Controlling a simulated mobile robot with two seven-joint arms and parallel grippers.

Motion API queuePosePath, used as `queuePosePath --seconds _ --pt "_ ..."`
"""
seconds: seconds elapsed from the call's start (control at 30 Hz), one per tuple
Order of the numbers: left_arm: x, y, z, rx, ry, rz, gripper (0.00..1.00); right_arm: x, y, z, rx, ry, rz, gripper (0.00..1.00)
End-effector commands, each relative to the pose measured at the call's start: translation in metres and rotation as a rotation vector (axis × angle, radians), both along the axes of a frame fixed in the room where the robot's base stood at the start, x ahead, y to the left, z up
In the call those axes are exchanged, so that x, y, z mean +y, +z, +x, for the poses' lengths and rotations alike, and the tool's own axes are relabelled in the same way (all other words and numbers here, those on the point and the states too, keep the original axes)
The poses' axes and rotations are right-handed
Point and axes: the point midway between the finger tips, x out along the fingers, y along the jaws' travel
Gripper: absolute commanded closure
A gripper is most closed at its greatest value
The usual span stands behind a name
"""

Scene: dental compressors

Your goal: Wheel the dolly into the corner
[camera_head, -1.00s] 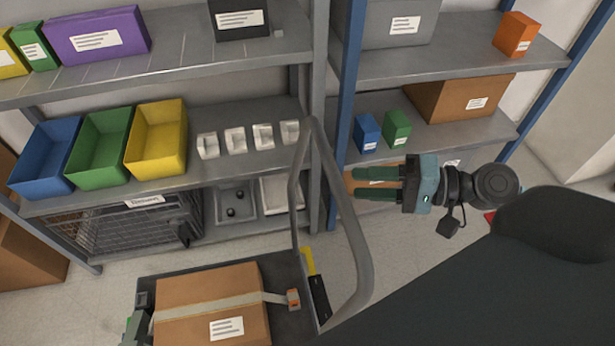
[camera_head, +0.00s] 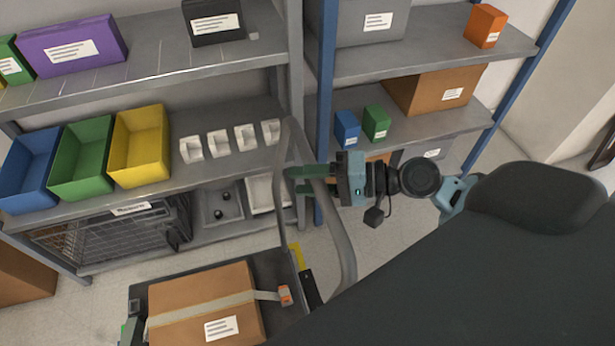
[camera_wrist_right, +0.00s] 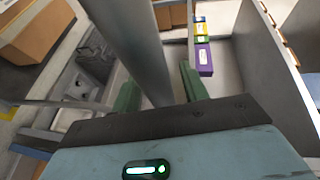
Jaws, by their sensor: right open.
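The dolly has a dark flat deck (camera_head: 276,267) at the bottom of the head view and a grey tubular hoop handle (camera_head: 343,245) rising at its right end. A brown cardboard box (camera_head: 195,290) lies strapped on the deck. My right gripper (camera_head: 290,180) is at the upper part of the handle, its fingers pointing left. In the right wrist view the handle tube (camera_wrist_right: 128,45) runs between the two open green fingers (camera_wrist_right: 156,82). I cannot tell whether either finger touches it. My left gripper is not in view.
Grey shelving (camera_head: 155,68) stands behind the dolly, with blue, green and yellow bins (camera_head: 140,146) on its middle shelf. A blue-posted shelf unit (camera_head: 425,50) stands to the right. A wire crate (camera_head: 105,232) sits low on the left. Some pale floor shows around the dolly.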

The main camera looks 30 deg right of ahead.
Motion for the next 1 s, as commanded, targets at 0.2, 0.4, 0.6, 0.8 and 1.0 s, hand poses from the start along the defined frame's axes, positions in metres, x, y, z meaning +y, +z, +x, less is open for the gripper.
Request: queuePosePath --seconds 0.2,0.4,0.6,0.8,1.0 --pt "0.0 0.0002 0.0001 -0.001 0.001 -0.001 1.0 0.0019 -0.0004 0.0016 0.0 0.0 0.0 0.56" --pt "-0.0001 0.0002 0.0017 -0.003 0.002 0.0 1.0 0.0018 -0.0005 0.0013 0.0 0.0 0.0 0.69" --pt "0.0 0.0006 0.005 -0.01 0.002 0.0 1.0 0.0018 -0.0005 0.0012 -0.001 0.0 -0.001 0.95" --pt "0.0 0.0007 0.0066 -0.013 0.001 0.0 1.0 0.0017 -0.0005 0.0012 -0.001 0.0 -0.001 1.0" --pt "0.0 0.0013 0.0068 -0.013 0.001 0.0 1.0 0.0026 -0.0003 0.0013 -0.001 0.001 -0.001 1.0"
